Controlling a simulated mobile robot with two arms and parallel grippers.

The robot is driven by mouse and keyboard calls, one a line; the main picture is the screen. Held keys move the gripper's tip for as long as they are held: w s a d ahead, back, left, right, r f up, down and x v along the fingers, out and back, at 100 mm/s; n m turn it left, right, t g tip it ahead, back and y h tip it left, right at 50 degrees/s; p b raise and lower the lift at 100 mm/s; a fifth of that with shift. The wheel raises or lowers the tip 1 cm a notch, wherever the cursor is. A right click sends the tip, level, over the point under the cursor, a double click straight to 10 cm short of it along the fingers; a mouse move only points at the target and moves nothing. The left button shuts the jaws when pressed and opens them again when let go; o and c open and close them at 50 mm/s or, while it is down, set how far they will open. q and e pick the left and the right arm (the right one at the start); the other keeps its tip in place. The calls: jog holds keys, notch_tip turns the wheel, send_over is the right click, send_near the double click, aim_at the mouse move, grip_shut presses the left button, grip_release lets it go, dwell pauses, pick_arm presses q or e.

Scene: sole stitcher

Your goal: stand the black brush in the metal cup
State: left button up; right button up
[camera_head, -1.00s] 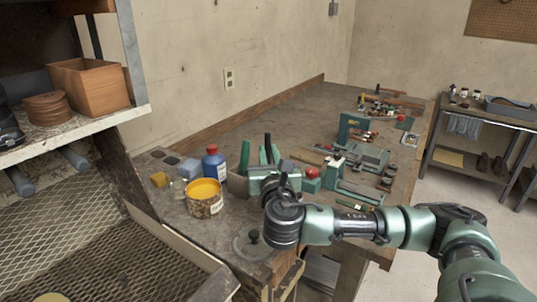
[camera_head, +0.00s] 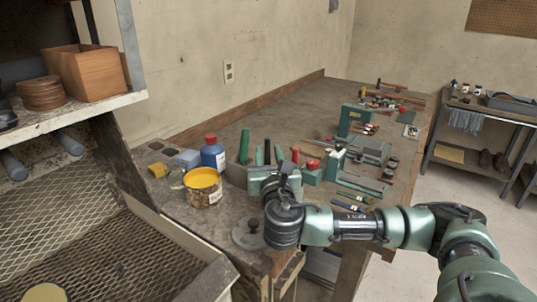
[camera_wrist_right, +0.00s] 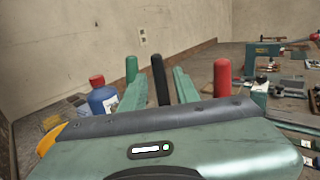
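The black brush shows as an upright black handle (camera_head: 267,150); in the right wrist view the black handle (camera_wrist_right: 160,80) stands between my fingers. My right gripper (camera_head: 268,155) is over the near part of the bench. Its two green fingers flank the handle, with narrow gaps visible on both sides in the right wrist view (camera_wrist_right: 160,88), so it looks open. The gripper body hides the brush's lower end. A green handle (camera_head: 245,145) and a red handle (camera_head: 295,156) stand either side. A grey container (camera_head: 236,175) shows partly behind the gripper. I cannot identify the metal cup. My left gripper is out of view.
A yellow-rimmed tin (camera_head: 203,190) and a blue bottle (camera_head: 213,156) stand left of the gripper. A knobbed round lid (camera_head: 248,238) lies in front.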

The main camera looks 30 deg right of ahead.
dwell(0.3)
jog(key=b+v, duration=0.1)
jog(key=v, duration=0.7)
jog(key=shift+w+f, duration=0.1)
dwell(0.5)
